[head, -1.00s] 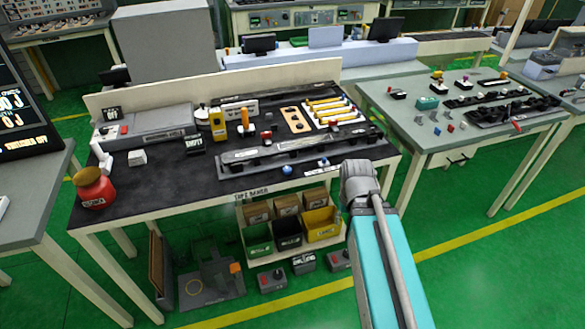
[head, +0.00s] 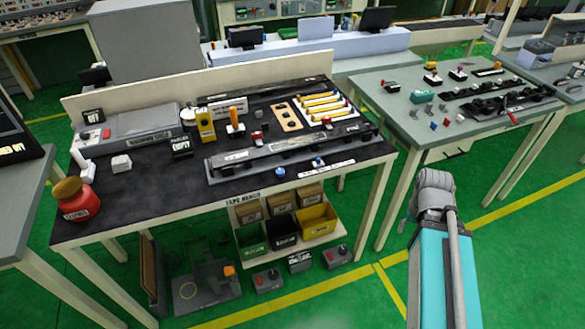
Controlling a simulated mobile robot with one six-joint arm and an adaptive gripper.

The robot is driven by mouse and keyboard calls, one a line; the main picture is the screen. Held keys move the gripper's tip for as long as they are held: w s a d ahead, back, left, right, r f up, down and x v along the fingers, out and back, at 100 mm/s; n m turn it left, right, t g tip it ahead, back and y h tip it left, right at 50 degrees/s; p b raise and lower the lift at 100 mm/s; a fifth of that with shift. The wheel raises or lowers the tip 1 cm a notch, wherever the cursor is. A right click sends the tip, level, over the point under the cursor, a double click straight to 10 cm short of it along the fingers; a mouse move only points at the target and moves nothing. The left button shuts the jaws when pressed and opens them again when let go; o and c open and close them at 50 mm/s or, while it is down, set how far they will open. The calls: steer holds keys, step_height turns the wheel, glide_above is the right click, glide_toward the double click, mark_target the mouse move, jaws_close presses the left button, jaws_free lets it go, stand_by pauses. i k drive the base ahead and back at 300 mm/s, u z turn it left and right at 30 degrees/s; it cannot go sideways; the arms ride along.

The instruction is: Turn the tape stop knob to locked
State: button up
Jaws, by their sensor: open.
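The tape bench (head: 130,215) has a dark top and a front label that seems to read "TAPE BENCH". A small blue knob (head: 280,172) sits at its front edge, below a long grey and black fixture (head: 285,150). A second blue piece (head: 318,162) sits on the fixture's front side. I cannot tell which one is the tape stop knob, nor read a knob position. My arm (head: 440,250) rises at the right, in front of the gap between two benches, apart from the bench. My gripper's fingers are not visible.
A red jar (head: 78,200) stands at the bench's left front corner. Yellow rods (head: 322,104) lie in a white rack at the back. Coloured bins (head: 315,222) sit under the bench. A second bench (head: 400,110) with small parts stands to the right. Green floor is clear in front.

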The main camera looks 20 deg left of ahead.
mark_target(280, 172)
steer(key=z, duration=0.25)
steer(key=k, duration=1.35)
steer(key=u, duration=0.9)
steer(key=i, duration=1)
